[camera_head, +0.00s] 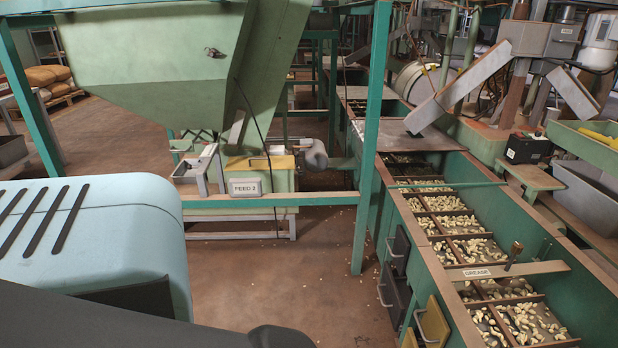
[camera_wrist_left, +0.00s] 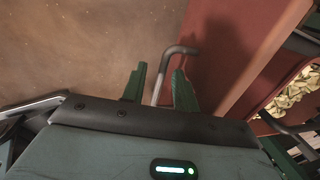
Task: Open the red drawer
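The red drawer front (camera_wrist_left: 225,45) fills the upper right of the left wrist view. Its grey bar handle (camera_wrist_left: 164,72) bends out from the red face. My left gripper (camera_wrist_left: 159,82) is at this handle, with one green finger on each side of the bar. Gaps show between the bar and both fingers, so the gripper looks open. I cannot tell whether either finger touches it. The red drawer and my left gripper are out of sight in the head view. My right gripper is in neither view.
A long green trough (camera_head: 425,243) with several compartments of nuts runs along the right in the head view. Dark fronts with handles (camera_head: 394,290) and a yellow front (camera_head: 434,322) are on its side. A green hopper (camera_head: 150,60) stands at the left. Brown floor (camera_head: 290,268) lies open between them.

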